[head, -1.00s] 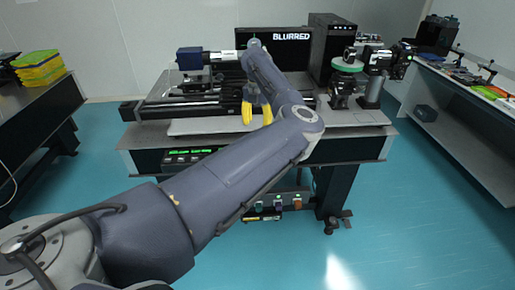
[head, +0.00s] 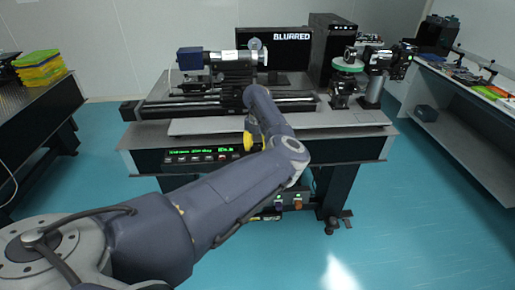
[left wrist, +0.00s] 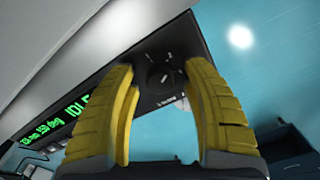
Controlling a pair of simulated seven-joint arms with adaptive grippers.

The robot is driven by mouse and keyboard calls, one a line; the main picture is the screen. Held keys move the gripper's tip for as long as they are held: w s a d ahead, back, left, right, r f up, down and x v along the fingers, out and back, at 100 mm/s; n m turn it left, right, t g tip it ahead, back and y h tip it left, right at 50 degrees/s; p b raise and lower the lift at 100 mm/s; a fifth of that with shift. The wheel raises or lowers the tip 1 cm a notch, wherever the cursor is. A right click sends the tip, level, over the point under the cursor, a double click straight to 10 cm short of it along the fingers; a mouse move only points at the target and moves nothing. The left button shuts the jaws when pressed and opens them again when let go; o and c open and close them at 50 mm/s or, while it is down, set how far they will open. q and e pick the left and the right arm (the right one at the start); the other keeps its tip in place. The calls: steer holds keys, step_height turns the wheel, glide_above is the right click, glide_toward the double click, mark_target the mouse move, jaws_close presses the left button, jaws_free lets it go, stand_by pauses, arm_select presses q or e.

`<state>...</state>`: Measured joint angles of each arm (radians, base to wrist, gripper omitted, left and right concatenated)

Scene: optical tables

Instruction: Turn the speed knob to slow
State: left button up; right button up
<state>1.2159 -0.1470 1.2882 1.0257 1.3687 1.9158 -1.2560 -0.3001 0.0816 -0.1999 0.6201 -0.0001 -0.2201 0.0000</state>
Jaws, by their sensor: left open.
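In the left wrist view a round dark knob (left wrist: 163,78) with a light pointer mark sits on a black panel (left wrist: 180,45), with small white marks around it too small to read. My left gripper (left wrist: 160,68) is open; its yellow fingers stand on either side of the knob in the picture. I cannot tell whether they touch it. In the head view the gripper (head: 248,140) is mostly hidden behind my own arm, at the table's front edge, and the knob is hidden too. My right gripper is not in view.
A green display (head: 205,152) is on the table's front panel. On the optical table (head: 350,118) stand a rail stage with a camera (head: 230,65), a monitor reading BLURRED (head: 291,50), a computer tower (head: 330,45) and a green-rimmed optic mount (head: 347,65).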

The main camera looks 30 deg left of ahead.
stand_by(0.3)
arm_select(q)
steer(key=shift+f, duration=0.1)
jaws_close()
